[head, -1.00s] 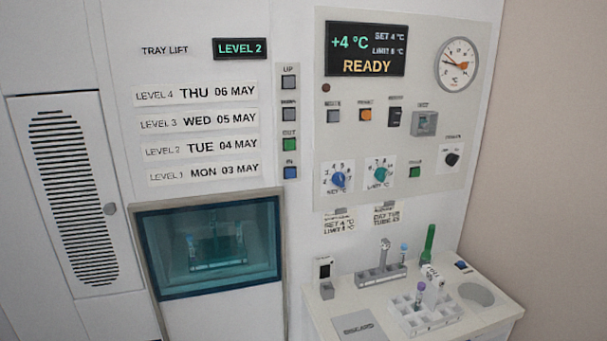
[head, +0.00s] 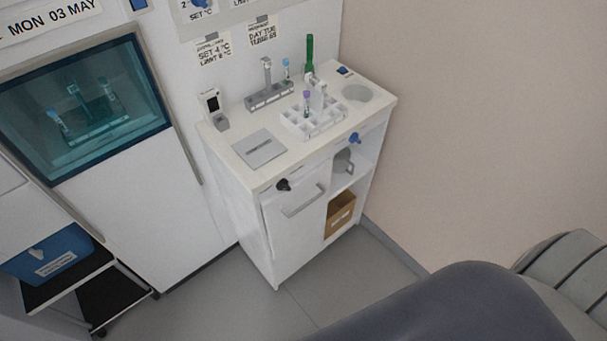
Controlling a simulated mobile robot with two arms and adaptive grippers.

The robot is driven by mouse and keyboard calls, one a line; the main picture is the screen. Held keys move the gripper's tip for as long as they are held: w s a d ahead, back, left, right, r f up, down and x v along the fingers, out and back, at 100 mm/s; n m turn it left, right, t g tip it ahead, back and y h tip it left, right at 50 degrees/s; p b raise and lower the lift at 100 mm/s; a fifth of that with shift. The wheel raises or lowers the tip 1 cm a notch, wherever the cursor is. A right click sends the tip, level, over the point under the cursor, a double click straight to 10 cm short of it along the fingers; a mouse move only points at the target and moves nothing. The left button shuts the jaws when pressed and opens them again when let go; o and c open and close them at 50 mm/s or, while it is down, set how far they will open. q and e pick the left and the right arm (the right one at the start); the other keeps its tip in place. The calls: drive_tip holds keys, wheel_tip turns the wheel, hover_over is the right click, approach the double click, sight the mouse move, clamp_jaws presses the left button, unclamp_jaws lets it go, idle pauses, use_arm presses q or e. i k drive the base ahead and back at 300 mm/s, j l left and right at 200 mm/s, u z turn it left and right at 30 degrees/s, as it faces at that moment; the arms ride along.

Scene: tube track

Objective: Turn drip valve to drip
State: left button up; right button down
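Two knobs sit on the front of the white cabinet (head: 235,205) in the head view. One is a black knob (head: 284,185) at the front left, above the door handle. The other is a blue knob (head: 354,137) at the right, above the open shelves. Their labels are too small to read, so I cannot tell which is the drip valve or how it is set. Neither gripper is in view, and nothing is seen touching either knob.
The cabinet top holds a tube rack (head: 318,128), a grey holder (head: 270,97), a flat grey plate (head: 259,149) and a round basin (head: 357,93). A cardboard box (head: 340,213) is on the lower shelf. A blue bin (head: 47,256) is lower left. The floor before the cabinet is clear.

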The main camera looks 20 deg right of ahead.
sight(353, 138)
drive_tip(key=l+z, duration=0.15)
drive_tip(key=z, duration=0.35)
drive_tip(key=k+l+z, duration=0.1)
drive_tip(key=l+z, duration=0.15)
drive_tip(key=z, duration=0.2)
